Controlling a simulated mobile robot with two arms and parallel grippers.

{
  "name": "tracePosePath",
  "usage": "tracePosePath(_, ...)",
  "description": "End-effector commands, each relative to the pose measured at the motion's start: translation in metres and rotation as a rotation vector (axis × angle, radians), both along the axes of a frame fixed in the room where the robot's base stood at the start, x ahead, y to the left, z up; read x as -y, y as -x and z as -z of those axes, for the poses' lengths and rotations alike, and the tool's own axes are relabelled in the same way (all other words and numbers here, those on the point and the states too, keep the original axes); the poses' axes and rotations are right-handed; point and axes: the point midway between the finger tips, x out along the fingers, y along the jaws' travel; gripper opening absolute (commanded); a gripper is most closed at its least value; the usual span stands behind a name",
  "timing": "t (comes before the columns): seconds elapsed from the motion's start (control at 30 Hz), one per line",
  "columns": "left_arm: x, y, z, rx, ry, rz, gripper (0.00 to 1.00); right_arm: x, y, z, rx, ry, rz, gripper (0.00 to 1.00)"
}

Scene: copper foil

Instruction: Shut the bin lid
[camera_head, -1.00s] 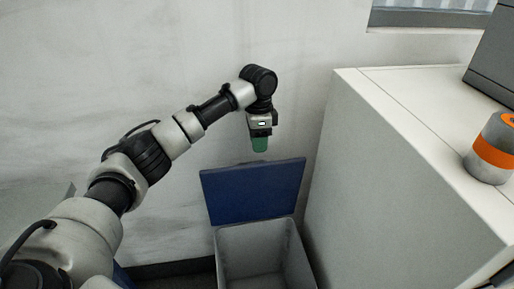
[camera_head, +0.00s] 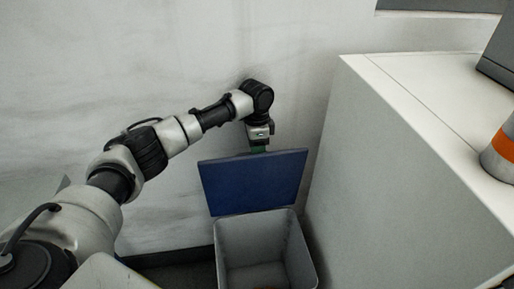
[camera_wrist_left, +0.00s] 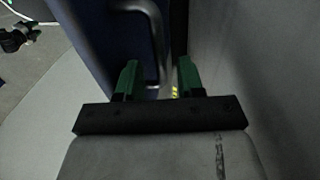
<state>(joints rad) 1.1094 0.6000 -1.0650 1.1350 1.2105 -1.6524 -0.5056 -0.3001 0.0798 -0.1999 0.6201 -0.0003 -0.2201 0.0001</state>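The grey bin (camera_head: 231,262) stands on the floor, open at the top. Its dark blue lid (camera_head: 250,184) is raised and tilted back at the bin's wall side. My left gripper (camera_head: 259,149) points down at the lid's top edge, with its green fingers mostly hidden behind the lid. In the left wrist view the two green fingers (camera_wrist_left: 158,80) are apart with nothing held between them. A dark blue surface (camera_wrist_left: 95,42), apparently the lid, lies beside them, with a curved grey bar near the fingertips. I cannot tell whether they touch. My right gripper is not in view.
A white cabinet (camera_head: 375,165) stands close to the bin's right side. A grey and orange cylinder (camera_head: 500,150) and a dark grey box (camera_head: 500,62) are on its top. The pale wall (camera_head: 90,60) is close behind the lid and gripper.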

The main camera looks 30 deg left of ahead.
Motion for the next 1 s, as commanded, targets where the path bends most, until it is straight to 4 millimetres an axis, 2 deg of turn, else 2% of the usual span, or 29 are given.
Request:
tracePosePath(0.27,0.000,0.000,0.002,0.000,0.000,0.000,0.38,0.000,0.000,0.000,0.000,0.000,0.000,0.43)
tracePosePath(0.53,0.000,0.000,0.002,0.000,0.000,0.000,0.00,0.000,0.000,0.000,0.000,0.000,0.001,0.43)
tracePosePath(0.83,0.001,0.001,0.002,0.000,-0.001,0.001,0.00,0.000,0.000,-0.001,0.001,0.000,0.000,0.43)
tracePosePath(1.0,0.003,0.005,-0.001,0.017,-0.016,0.002,0.00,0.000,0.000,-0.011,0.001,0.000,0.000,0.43)
